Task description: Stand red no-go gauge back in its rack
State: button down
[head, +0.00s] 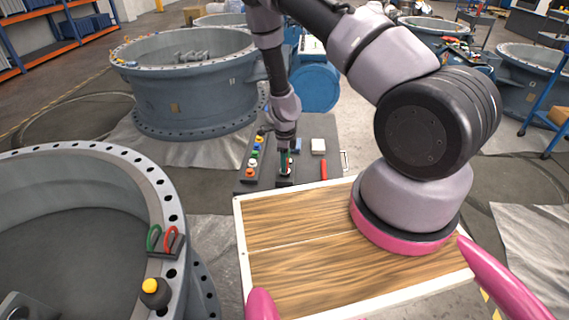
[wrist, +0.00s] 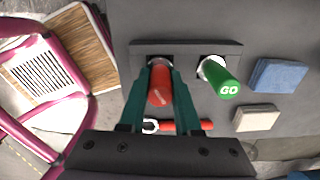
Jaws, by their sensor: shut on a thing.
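My gripper (wrist: 160,75) has its two green fingers shut on the red no-go gauge (wrist: 160,88). The gauge's red handle points towards the wrist camera, and its far end is over the left socket of the dark rack (wrist: 190,47). How deep it sits in the socket is hidden by the handle and fingers. The green GO gauge (wrist: 222,78) stands in the right socket, tilted in the picture by perspective, with a silver collar at its base. In the head view my gripper (head: 285,157) is down at the rack (head: 286,182), which is small and partly hidden.
A red-handled tool (wrist: 180,126) lies on the dark bench top (head: 318,135) near the rack. A blue block (wrist: 278,75) and a pale block (wrist: 256,118) lie to the right. A strip of coloured knobs (head: 254,158) stands left of the rack.

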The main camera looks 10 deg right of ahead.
jog(key=shift+f, duration=0.4)
dwell(0.5)
jog(key=shift+c, duration=0.2)
grip_release()
dwell(0.4)
jog(key=shift+r, duration=3.5)
jog(key=shift+r, duration=0.1)
